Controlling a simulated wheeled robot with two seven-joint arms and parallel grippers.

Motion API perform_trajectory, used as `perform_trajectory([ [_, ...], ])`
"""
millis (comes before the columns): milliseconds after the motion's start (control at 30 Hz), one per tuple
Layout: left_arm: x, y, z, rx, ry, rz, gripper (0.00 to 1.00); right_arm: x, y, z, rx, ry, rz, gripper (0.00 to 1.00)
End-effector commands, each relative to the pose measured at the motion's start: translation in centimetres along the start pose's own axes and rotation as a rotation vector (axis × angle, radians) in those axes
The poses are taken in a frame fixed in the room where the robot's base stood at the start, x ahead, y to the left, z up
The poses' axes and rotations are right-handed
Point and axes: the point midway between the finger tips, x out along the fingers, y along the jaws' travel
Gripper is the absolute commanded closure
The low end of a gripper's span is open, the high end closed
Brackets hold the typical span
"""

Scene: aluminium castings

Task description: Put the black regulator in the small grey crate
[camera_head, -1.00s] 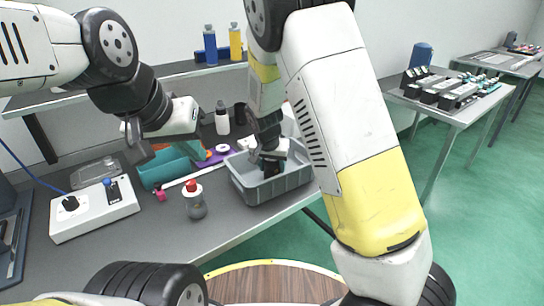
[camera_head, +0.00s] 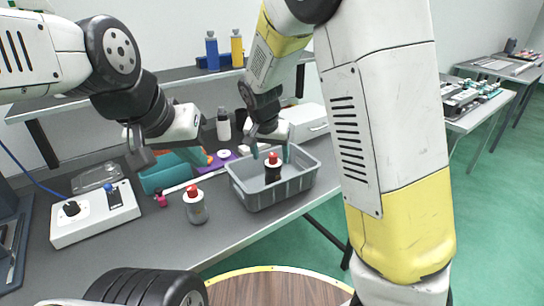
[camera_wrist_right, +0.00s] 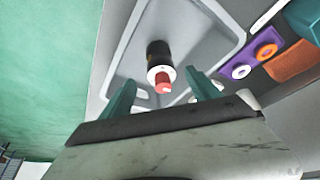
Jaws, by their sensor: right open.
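The black regulator (camera_head: 272,170) with a red knob and white collar stands upright inside the small grey crate (camera_head: 262,193). In the right wrist view the regulator (camera_wrist_right: 158,56) rests on the crate's floor (camera_wrist_right: 196,27). My right gripper (camera_head: 270,152) is open above it, its green fingers (camera_wrist_right: 160,92) apart on either side and clear of it. My left gripper (camera_head: 140,158) hangs above the bench to the left of the crate; its fingers are too dark and small to judge.
A grey regulator with a red knob (camera_head: 195,206) stands left of the crate. A white switch box (camera_head: 96,214), a teal holder (camera_head: 165,175) and a purple plate (camera_head: 215,164) lie on the bench. Bottles stand behind. The bench's front strip is clear.

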Motion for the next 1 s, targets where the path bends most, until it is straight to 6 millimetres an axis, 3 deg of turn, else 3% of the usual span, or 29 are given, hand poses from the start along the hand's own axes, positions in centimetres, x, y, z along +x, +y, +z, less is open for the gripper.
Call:
perform_trajectory([
  [267,0.0,0.0,0.0,0.000,0.000,0.000,1.00,-2.7,0.7,0.1,0.005,-0.012,-0.013,0.29],
  [367,0.0,0.0,0.0,0.000,0.000,0.000,1.00,-3.8,2.7,0.4,0.015,-0.048,-0.052,0.29],
  [567,0.0,0.0,0.0,0.000,0.000,0.000,1.00,-9.0,8.9,2.4,0.003,-0.100,-0.204,0.29],
  [800,0.0,0.0,0.0,0.000,0.000,0.000,1.00,-16.1,15.6,6.8,-0.085,-0.010,-0.324,0.29],
  [1000,0.0,0.0,0.0,0.000,0.000,0.000,1.00,-19.5,18.7,10.6,-0.171,0.096,-0.313,0.29],
])
